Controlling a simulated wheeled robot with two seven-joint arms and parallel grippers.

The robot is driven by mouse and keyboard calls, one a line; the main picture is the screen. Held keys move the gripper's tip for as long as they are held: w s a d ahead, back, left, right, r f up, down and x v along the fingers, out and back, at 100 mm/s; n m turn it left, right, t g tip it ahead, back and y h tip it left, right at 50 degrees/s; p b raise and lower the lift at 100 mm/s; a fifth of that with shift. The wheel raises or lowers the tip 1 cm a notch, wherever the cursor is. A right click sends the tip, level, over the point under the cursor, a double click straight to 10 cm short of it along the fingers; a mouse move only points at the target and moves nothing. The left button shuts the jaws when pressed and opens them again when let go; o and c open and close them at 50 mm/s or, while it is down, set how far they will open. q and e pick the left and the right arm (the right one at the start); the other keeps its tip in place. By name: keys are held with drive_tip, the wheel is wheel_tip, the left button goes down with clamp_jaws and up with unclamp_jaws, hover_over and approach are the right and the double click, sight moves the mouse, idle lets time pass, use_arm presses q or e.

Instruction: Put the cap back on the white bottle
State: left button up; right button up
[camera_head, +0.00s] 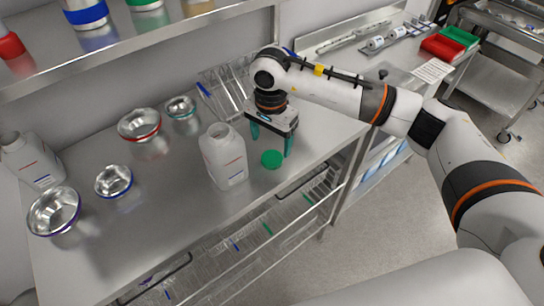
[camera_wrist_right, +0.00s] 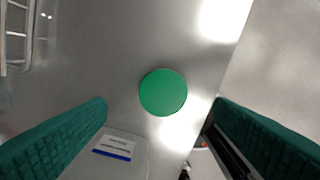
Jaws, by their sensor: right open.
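The white bottle (camera_head: 224,158) stands upright on the steel table without a cap on its neck. A green cap (camera_head: 271,159) lies flat on the table just right of the bottle. My right gripper (camera_head: 272,146) is open and empty above the table, behind and over the cap, with its green fingers pointing down. In the right wrist view the cap (camera_wrist_right: 163,92) lies ahead of the space between the two fingers (camera_wrist_right: 158,115), and part of the bottle (camera_wrist_right: 112,152) shows at the bottom. My left gripper is not in view.
Several steel bowls (camera_head: 140,125) stand on the table left of the bottle. Another white bottle (camera_head: 32,160) is at the far left. A wire basket (camera_head: 222,92) stands behind my gripper. The table's front edge (camera_head: 300,180) is close to the cap.

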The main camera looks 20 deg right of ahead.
sight(272, 157)
drive_tip(key=shift+s+f+p, duration=0.1)
drive_tip(key=shift+f+p, duration=0.3)
drive_tip(key=shift+p, duration=0.1)
wheel_tip(272, 157, down, 4)
drive_tip(key=shift+s+r+p, duration=0.1)
drive_tip(key=shift+r+p, duration=0.1)
drive_tip(key=shift+p, duration=0.6)
drive_tip(key=shift+f, duration=0.4)
drive_tip(key=c, duration=1)
drive_tip(key=shift+c, duration=0.2)
drive_tip(key=shift+r, duration=0.15)
wheel_tip(272, 157, up, 10)
drive_tip(key=b, duration=0.3)
